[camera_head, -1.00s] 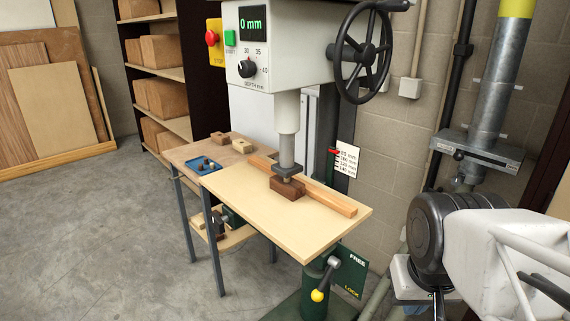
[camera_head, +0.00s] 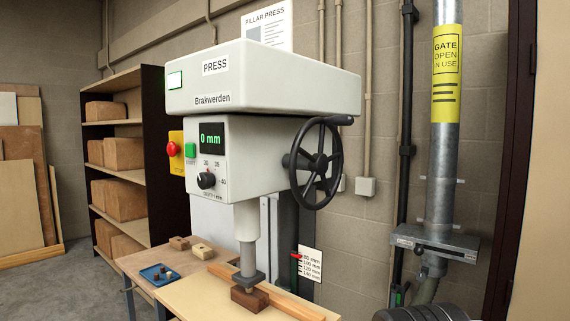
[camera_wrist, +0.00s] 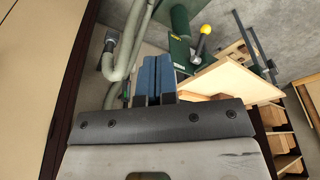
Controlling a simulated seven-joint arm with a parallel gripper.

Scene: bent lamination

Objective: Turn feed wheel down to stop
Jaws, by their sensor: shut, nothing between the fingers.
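The feed wheel (camera_head: 316,165) is a black spoked handwheel with a rim knob, on the right side of the pale press (camera_head: 262,90). The display (camera_head: 211,137) reads 0 mm. The spindle (camera_head: 247,225) ends in a dark foot over a brown block (camera_head: 249,299); whether they touch is hard to tell. My gripper (camera_wrist: 152,75) shows in the wrist view with its blue fingers together and empty. It is away from the wheel, which is not in the wrist view. The head view shows only a dark part of my arm at the bottom right.
The light worktable (camera_head: 200,292) carries a wooden fence (camera_head: 285,300) and the block. A yellow-knobbed lever (camera_wrist: 205,29) stands beside the table in the wrist view. Grey hoses (camera_wrist: 122,60) run near my fingers. A metal duct (camera_head: 442,180) stands right of the wheel.

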